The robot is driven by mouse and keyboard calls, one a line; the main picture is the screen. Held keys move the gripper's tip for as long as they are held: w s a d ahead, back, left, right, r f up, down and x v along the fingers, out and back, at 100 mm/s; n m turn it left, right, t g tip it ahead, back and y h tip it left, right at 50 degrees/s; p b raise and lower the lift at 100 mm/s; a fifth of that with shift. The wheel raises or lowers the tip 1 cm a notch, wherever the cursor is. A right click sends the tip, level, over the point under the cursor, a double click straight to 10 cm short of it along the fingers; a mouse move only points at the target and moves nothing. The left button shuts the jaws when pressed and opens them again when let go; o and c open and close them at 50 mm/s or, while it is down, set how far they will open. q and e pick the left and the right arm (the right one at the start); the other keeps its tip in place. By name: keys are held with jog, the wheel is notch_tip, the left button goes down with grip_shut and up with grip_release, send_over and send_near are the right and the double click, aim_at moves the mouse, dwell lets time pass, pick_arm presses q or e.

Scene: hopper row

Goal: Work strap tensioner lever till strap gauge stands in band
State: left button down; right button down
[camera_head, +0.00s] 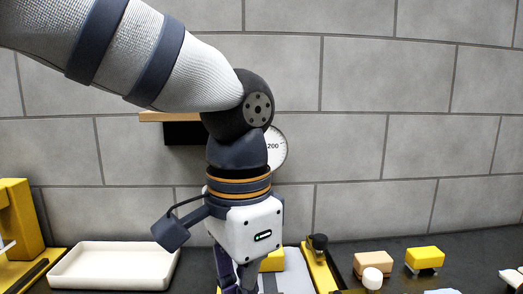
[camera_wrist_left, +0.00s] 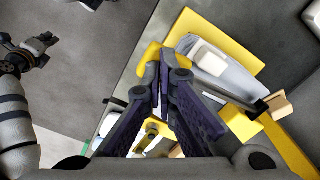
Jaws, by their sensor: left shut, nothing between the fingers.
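My left gripper (camera_head: 238,285) comes down at the bottom centre of the head view, its fingertips cut off by the frame edge. In the left wrist view its purple fingers (camera_wrist_left: 165,78) meet at the tips, shut and empty. Below it is a yellow fixture (camera_wrist_left: 253,62) with a grey rounded body (camera_wrist_left: 222,72). A yellow bar with a dark knob (camera_head: 318,242) is right of the gripper; I cannot tell if it is the tensioner lever. A round dial marked 200 (camera_head: 279,147) is on the wall, its left side and needle hidden by my arm. My right gripper (camera_wrist_left: 25,55) is at the left wrist view's left edge.
A white tray (camera_head: 115,268) lies left of the gripper, beside a yellow stand (camera_head: 20,225). A tan block (camera_head: 373,263), a yellow block (camera_head: 424,257) and a white knob (camera_head: 372,278) are on the dark bench to the right. The block wall stands close behind.

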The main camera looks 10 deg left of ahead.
pick_arm(q)
jog(key=shift+f, duration=0.7)
jog(key=shift+f, duration=0.65)
jog(key=shift+w+a+r, duration=0.1)
jog(key=shift+w+r, duration=0.05)
jog(key=shift+r, duration=0.8)
jog(key=shift+w+r, duration=0.15)
jog(key=shift+r, duration=0.75)
jog(key=shift+w+a+r, duration=0.1)
jog(key=shift+w+r, duration=0.2)
jog(key=shift+r, duration=0.5)
jog(key=shift+w+r, duration=0.25)
jog(key=shift+r, duration=1.1)
